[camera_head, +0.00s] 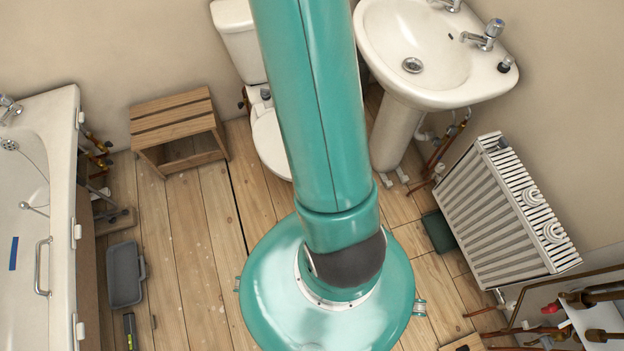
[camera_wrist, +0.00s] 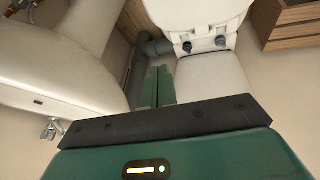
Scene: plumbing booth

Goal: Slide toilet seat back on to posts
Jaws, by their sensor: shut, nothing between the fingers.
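The toilet seat (camera_head: 271,143) shows in the head view as a white rounded shape in front of the cistern (camera_head: 238,38), partly hidden by my arm. In the wrist view the white seat (camera_wrist: 197,14) is at the top. Two dark posts (camera_wrist: 187,47) (camera_wrist: 221,41) show at its back edge, on the side of the cistern (camera_wrist: 213,76). I cannot tell whether the seat is engaged on them. My gripper (camera_wrist: 158,70) has its green fingers shut and empty, pointing beside the cistern toward the grey pipe. It is hidden in the head view.
The washbasin (camera_head: 425,50) stands right of the toilet, with a radiator (camera_head: 505,215) beyond. In the wrist view the basin (camera_wrist: 50,75) is close on the left. A wooden stool (camera_head: 172,118) and bathtub (camera_head: 50,200) are at left. A grey tray (camera_head: 125,273) lies on the plank floor.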

